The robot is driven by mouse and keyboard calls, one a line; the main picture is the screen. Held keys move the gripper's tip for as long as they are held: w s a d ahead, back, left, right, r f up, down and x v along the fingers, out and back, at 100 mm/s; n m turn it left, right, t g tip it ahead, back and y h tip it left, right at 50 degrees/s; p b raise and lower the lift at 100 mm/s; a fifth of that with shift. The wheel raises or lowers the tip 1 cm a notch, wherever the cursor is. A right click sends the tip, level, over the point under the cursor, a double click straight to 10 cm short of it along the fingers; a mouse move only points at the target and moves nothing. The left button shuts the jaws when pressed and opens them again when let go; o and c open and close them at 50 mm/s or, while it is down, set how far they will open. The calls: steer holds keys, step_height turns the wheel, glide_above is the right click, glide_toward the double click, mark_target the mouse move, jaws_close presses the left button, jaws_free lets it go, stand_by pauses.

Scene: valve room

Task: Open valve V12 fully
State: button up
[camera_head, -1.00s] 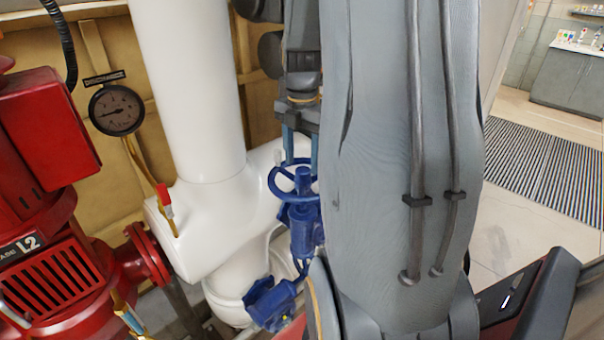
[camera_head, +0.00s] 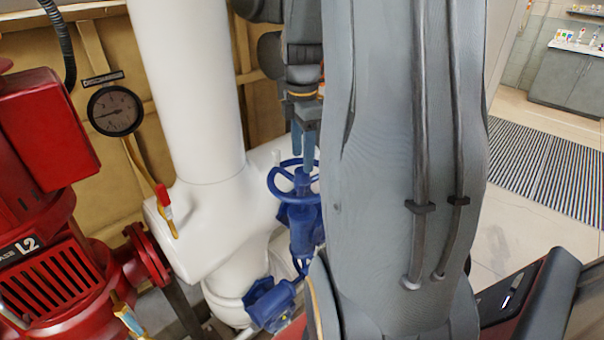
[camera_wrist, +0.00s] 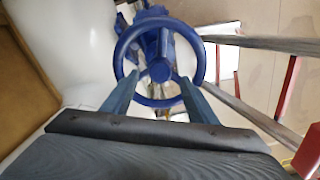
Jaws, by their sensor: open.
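A blue valve with a round spoked handwheel (camera_head: 281,192) stands in front of the white pipe, left of my arm in the head view. The wheel also shows in the wrist view (camera_wrist: 160,103), seen face-on with its hub between my fingers. No V12 label is readable. My gripper (camera_head: 303,163) is open, pointing down over the wheel. In the wrist view my gripper (camera_wrist: 159,78) has one finger at the left and one at the right of the wheel's lower half, overlapping the rim. I cannot tell whether they touch it. My arm hides the wheel's right edge in the head view.
A thick white pipe (camera_head: 185,90) rises behind the valve. A red pump (camera_head: 50,250) and a pressure gauge (camera_head: 115,110) are at left. A striped floor mat (camera_head: 550,170) and open floor lie at right.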

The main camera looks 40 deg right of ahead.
steer(key=m, duration=1.7)
steer(key=shift+m, duration=0.3)
